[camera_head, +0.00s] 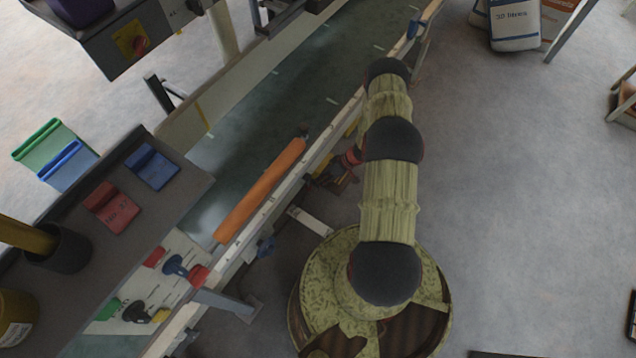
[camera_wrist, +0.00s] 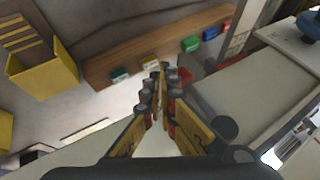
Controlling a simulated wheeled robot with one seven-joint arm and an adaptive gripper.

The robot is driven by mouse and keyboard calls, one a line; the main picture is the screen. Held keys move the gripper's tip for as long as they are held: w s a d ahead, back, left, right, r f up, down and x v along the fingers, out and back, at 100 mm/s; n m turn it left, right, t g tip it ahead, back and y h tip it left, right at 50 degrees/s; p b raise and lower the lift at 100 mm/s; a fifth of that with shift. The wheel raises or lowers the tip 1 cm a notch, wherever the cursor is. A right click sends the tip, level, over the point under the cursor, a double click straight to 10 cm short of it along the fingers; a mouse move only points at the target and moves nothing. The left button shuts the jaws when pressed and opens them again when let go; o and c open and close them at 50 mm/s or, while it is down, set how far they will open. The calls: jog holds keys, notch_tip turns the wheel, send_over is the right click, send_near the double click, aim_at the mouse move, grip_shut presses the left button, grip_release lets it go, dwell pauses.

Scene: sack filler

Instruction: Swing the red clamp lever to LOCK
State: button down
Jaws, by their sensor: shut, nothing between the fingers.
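My gripper (camera_wrist: 160,74) has its yellow fingers closed together, with nothing held between them. In the head view it is mostly hidden at the conveyor's near side rail, beside my arm. A small red part (camera_wrist: 186,76) shows just right of the fingertips in the wrist view. It may be the red clamp lever, but its shape and position are unclear, and I cannot tell whether the fingers touch it. No LOCK marking can be read.
An orange bar (camera_head: 262,190) lies along the conveyor (camera_head: 285,100). A control panel with a red knob (camera_head: 197,276) and a blue knob (camera_head: 175,264) is at lower left. A yellow bin (camera_wrist: 45,72) shows in the wrist view.

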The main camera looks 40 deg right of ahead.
jog(key=v, duration=1.1)
jog(key=shift+f, duration=0.1)
